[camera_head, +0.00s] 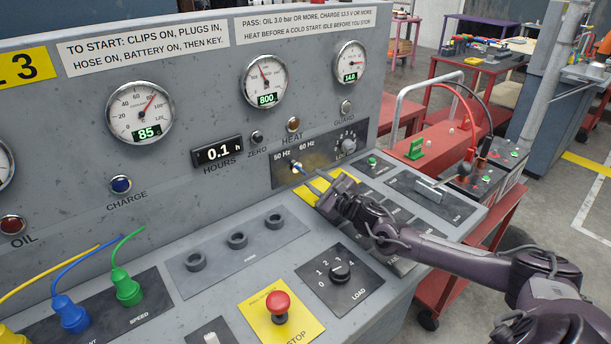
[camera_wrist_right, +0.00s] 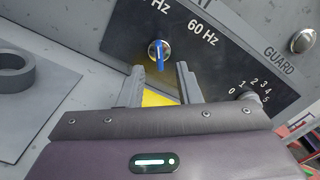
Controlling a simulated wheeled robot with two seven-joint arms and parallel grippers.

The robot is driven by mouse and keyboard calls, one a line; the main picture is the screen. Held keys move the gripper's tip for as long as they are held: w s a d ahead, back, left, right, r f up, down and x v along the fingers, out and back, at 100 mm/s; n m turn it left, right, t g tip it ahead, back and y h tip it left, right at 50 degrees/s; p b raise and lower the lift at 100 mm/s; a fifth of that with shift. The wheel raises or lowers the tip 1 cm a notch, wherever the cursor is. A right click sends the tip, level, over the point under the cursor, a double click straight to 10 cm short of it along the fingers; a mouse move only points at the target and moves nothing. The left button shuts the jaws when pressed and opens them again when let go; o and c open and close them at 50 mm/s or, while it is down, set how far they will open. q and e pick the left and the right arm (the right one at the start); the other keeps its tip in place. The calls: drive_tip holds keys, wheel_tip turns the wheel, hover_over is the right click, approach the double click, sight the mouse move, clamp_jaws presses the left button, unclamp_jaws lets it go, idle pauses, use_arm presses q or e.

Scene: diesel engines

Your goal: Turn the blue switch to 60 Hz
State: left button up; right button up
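The blue switch (camera_head: 298,168) sits on a dark plate on the upright panel, below the 50 Hz and 60 Hz labels. In the right wrist view the blue switch (camera_wrist_right: 159,54) has a narrow handle on a round silver base; the handle looks nearly upright in that picture. Which label it points to I cannot tell surely. My right gripper (camera_head: 315,181) is just in front of and below the switch. In the wrist view its fingers (camera_wrist_right: 160,78) are apart, with the switch beyond the gap between their tips and nothing held. My left gripper is not in view.
The sloped desk below carries a red stop button (camera_head: 278,304), a load knob (camera_head: 340,273) and several sockets. Colored plugs with cables stand at the left. A red cart (camera_head: 440,150) stands beyond the console.

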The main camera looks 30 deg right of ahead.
sight(303, 171)
drive_tip(key=w, duration=0.5)
drive_tip(key=shift+a+f, duration=0.1)
drive_tip(key=shift+a, duration=0.1)
clamp_jaws()
